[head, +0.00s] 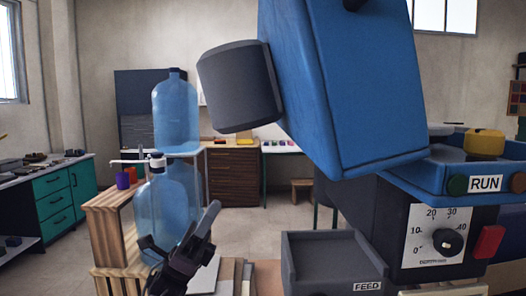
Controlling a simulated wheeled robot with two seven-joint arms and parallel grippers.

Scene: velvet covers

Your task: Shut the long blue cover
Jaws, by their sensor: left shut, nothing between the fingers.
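The long blue cover (345,85) stands raised and tilted at the upper middle-right, above a dark machine body (395,225). A thick dark grey cylinder (240,86) sticks out from its left side. The cover's top runs out of the picture. My left gripper (203,222) is at the lower left of the machine, black, shut and empty. It is below the cover and apart from it, in front of a water bottle. My right gripper does not show.
The machine has a dial (448,242), a RUN label (485,184), a red button (488,242) and a grey FEED tray (330,262). Blue water bottles (175,112) and a wooden crate (108,225) stand at left. A teal cabinet (52,205) is further left. Open floor lies behind.

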